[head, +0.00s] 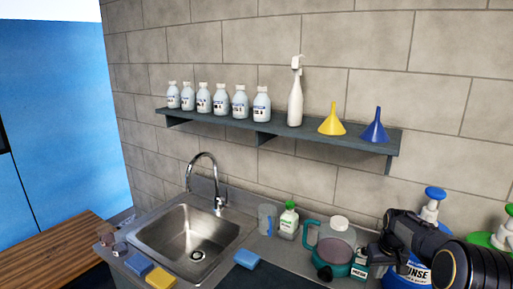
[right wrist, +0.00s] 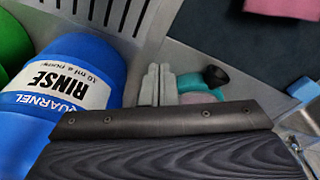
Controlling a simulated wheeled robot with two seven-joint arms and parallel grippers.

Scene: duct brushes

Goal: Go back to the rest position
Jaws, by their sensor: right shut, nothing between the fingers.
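My right arm comes in from the lower right in the head view. Its gripper (head: 376,250) is over the counter, in front of the blue RINSE bottle (head: 412,270) and beside the teal jug (head: 330,246). In the right wrist view its two grey fingers (right wrist: 156,86) are together with nothing between them. The RINSE bottle (right wrist: 72,88) stands close to the fingers on the left of that view. A teal item (right wrist: 205,80) shows just beyond the fingertips, partly hidden. My left gripper is in neither view.
A steel sink (head: 188,240) with a tap is at left. Sponges (head: 160,278) lie on its front edge; a blue sponge (head: 246,258) lies right of it. A green-capped bottle (head: 288,220) stands behind. A wall shelf (head: 225,121) holds bottles and funnels. A green pump bottle (head: 484,239) is far right.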

